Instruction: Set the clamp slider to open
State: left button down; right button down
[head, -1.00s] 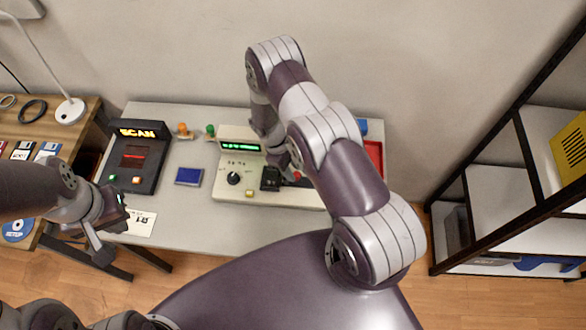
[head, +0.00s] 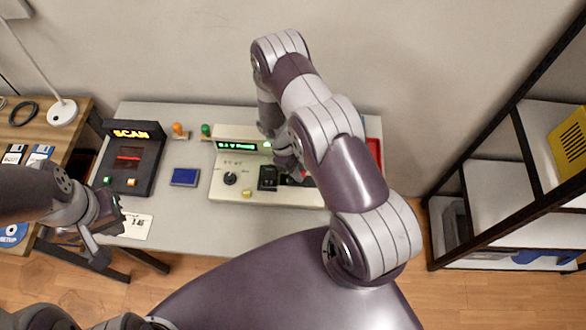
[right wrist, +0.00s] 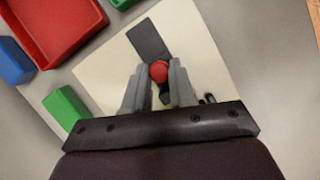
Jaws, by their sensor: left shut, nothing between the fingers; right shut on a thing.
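The clamp slider has a round red knob (right wrist: 158,71) over a dark slot plate (right wrist: 149,40) on a beige device (head: 222,190). In the head view the knob (head: 308,181) is partly hidden by my right arm. My right gripper (right wrist: 160,78) is shut on the red knob, with one finger on each side of it. In the head view that gripper (head: 302,172) is at the right part of the device, mostly covered by the arm. My left gripper (head: 112,222) is shut and empty, by the table's front left edge.
A black SCAN unit (head: 131,157), a blue box (head: 185,177) and a white card (head: 136,226) are left of the device. A red tray (right wrist: 58,28), a green block (right wrist: 66,107) and a blue block (right wrist: 14,60) are beside it. A shelf rack (head: 485,180) stands at right.

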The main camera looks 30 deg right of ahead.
jog(key=c, duration=1.2)
grip_release()
jog(key=shift+s+d, duration=0.15)
jog(key=shift+s, duration=0.15)
jog(key=shift+o, duration=1.3)
jog(key=shift+d, duration=0.1)
jog(key=shift+s+d+r, duration=0.1)
jog(key=shift+w+a+r, duration=0.2)
jog(key=shift+w, duration=0.1)
pick_arm(q)
jog(key=shift+s+d+f+b, duration=0.1)
jog(key=shift+d+f+b, duration=0.05)
jog(key=shift+f+b, duration=0.75)
jog(key=shift+d+f+b, duration=0.1)
jog(key=shift+f+b, duration=0.65)
jog(key=shift+b, duration=0.1)
pick_arm(e)
jog(key=v, duration=1.2)
jog(key=shift+s+d+r, duration=0.1)
jog(key=shift+s+d, duration=0.05)
jog(key=shift+s, duration=0.05)
jog(key=shift+w, duration=0.1)
